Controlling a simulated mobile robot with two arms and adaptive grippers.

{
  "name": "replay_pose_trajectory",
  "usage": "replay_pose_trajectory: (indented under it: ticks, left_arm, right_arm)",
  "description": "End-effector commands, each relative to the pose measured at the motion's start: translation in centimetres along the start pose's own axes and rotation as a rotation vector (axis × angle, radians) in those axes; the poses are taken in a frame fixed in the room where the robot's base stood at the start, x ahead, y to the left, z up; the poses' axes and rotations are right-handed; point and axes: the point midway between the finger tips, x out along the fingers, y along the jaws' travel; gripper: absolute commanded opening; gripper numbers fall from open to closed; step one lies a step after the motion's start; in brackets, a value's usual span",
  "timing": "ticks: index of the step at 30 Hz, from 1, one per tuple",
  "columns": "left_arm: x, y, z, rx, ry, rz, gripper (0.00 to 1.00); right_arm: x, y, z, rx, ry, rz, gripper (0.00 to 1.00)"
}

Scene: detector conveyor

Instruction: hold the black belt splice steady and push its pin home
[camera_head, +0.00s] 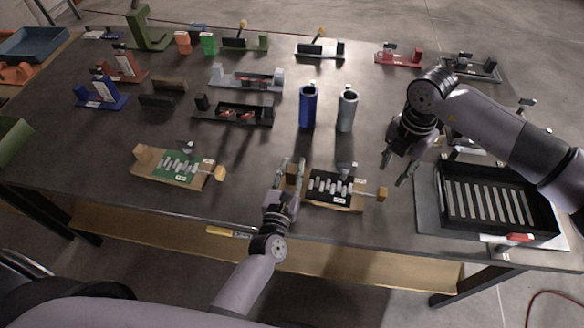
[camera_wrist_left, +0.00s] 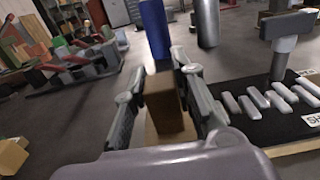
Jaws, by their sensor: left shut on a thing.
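The black belt splice (camera_head: 331,187) lies on a wooden base near the table's front edge, with light interlocking fingers across its black plate. It also shows in the left wrist view (camera_wrist_left: 266,119). Its pin, with a wooden knob (camera_head: 381,194), sticks out at the right end. My left gripper (camera_head: 290,170) is shut on the wooden block (camera_wrist_left: 168,105) at the base's left end, one finger on each side. My right gripper (camera_head: 401,168) hangs to the upper right of the knob, apart from it, with its fingers spread and nothing between them.
A similar green splice (camera_head: 180,166) lies to the left. A blue cylinder (camera_head: 308,106) and a grey cylinder (camera_head: 347,109) stand behind. A black slotted tray (camera_head: 494,203) is at right. A grey post (camera_wrist_left: 284,57) rises behind the black splice. Bare table lies between the splices.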

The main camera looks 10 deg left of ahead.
Motion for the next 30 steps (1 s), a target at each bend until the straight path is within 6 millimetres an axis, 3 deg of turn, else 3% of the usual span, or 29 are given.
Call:
replay_pose_trajectory:
  ticks: [4, 17, 30]
  left_arm:
    - [0.0, 0.0, 0.0, 0.001, 0.0, 0.0, 0.0]
    - [0.0, 0.0, 0.0, 0.001, 0.0, 0.0, 0.0]
    - [0.0, 0.0, 0.0, 0.001, 0.0, 0.0, 0.0]
  right_arm:
    - [0.0, 0.0, 0.0, 0.0, 0.0, 0.0, 0.32]
    - [0.1, -0.3, 0.1, -0.071, 0.016, 0.01, 0.03]
    - [0.8, -3.1, 1.7, -0.728, 0.081, 0.147, 0.0]
